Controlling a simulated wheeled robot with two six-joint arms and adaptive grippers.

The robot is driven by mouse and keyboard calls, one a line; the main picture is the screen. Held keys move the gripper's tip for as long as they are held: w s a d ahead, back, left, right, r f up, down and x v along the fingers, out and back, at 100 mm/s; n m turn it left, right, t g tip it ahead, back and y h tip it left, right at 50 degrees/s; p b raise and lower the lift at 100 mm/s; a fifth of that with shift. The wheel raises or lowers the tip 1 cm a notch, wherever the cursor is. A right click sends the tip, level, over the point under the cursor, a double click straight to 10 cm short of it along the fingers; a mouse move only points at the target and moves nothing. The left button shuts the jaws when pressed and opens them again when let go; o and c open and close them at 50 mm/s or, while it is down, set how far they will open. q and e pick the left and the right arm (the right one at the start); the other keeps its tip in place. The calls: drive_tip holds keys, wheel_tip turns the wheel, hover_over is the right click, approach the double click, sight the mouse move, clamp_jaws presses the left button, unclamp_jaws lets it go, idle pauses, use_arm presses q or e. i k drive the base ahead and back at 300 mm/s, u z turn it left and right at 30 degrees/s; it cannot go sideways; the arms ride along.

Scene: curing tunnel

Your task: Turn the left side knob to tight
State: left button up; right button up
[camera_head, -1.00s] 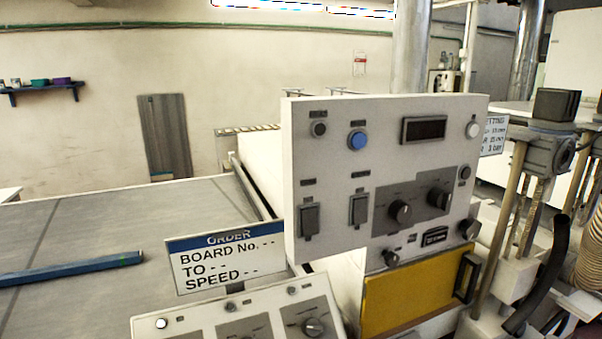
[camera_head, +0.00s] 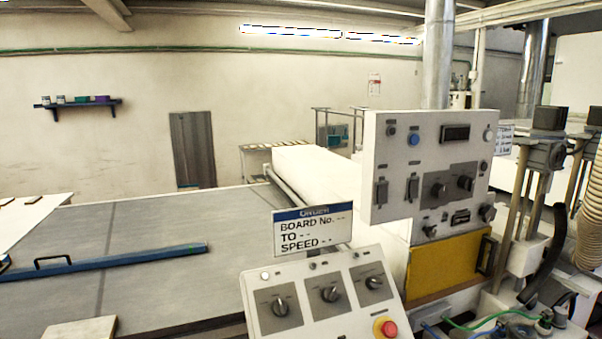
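A white upright control box (camera_head: 382,150) stands right of the middle. Its dark panel carries two black knobs, a left one (camera_head: 438,190) and a right one (camera_head: 466,184). Lower on the box are two more knobs, one at the lower left (camera_head: 430,231) and one at the lower right edge (camera_head: 487,213). I cannot tell which of these is the left side knob, and no "tight" marking is readable. Neither of my grippers is in view.
A sloped console (camera_head: 340,324) with three knobs and a red button (camera_head: 385,328) stands in front. An order sign (camera_head: 312,230) rises behind it. A yellow panel (camera_head: 445,268) sits below the box. A grey belt (camera_head: 150,225) with a blue bar (camera_head: 130,260) fills the left.

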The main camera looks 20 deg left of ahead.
sight(430, 231)
drive_tip(key=u, duration=0.35)
drive_tip(key=i, duration=0.95)
